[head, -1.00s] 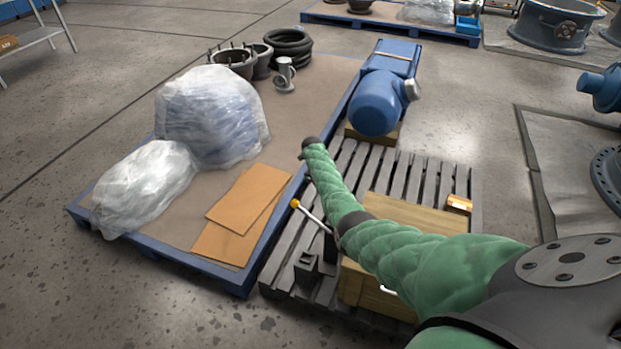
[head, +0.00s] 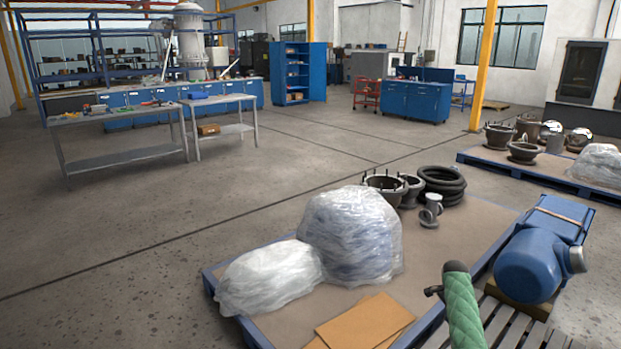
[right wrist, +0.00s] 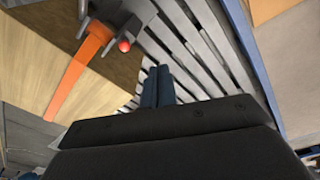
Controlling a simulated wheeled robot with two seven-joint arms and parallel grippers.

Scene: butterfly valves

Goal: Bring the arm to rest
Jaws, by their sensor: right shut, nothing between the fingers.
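My right arm, in a green quilted sleeve, comes up from the bottom right of the head view, with a small dark part at its upper end; the fingers cannot be made out there. In the right wrist view my right gripper (right wrist: 157,72) has its two dark fingers together, shut and empty, pointing over the grey slats of a pallet (right wrist: 195,50). A lever with a red knob (right wrist: 124,46) shows just beyond and left of the fingertips, apart from them in the picture. An orange bar (right wrist: 82,70) lies across a pale wooden surface (right wrist: 40,55). My left gripper is not in view.
A blue-edged pallet holds plastic-wrapped bundles (head: 350,235), cardboard sheets (head: 365,325) and black rings (head: 442,184). A blue motor (head: 530,264) lies at the right. Steel tables (head: 120,118) and a blue cabinet (head: 299,72) stand farther back. Open floor (head: 130,230) lies left.

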